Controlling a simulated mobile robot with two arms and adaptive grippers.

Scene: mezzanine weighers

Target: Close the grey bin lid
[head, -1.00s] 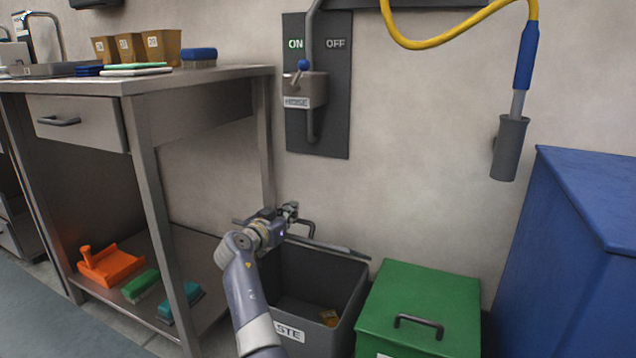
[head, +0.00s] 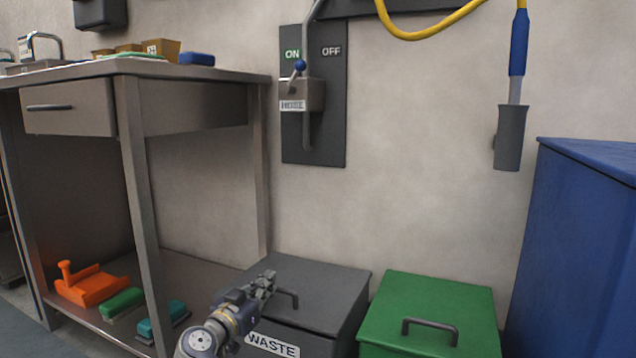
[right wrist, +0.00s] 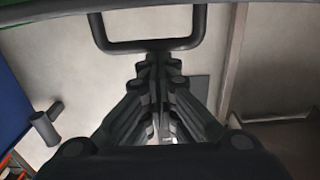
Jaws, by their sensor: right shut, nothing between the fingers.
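The grey bin (head: 290,343) stands on the floor between the steel bench and a green bin, with a WASTE label on its front. Its grey lid (head: 325,288) lies down flat over the bin's opening, and the inside is hidden. The lid's dark bar handle (head: 290,296) is at the lid's left part. My right gripper (head: 268,279) is shut and empty, over the lid's left side beside the handle. In the right wrist view the shut fingers (right wrist: 158,62) point toward a dark bar handle (right wrist: 150,46). I cannot tell whether they touch it. My left gripper is not in view.
The green bin (head: 430,300) with its own handle stands close on the right, and a large blue container (head: 575,250) is beyond it.

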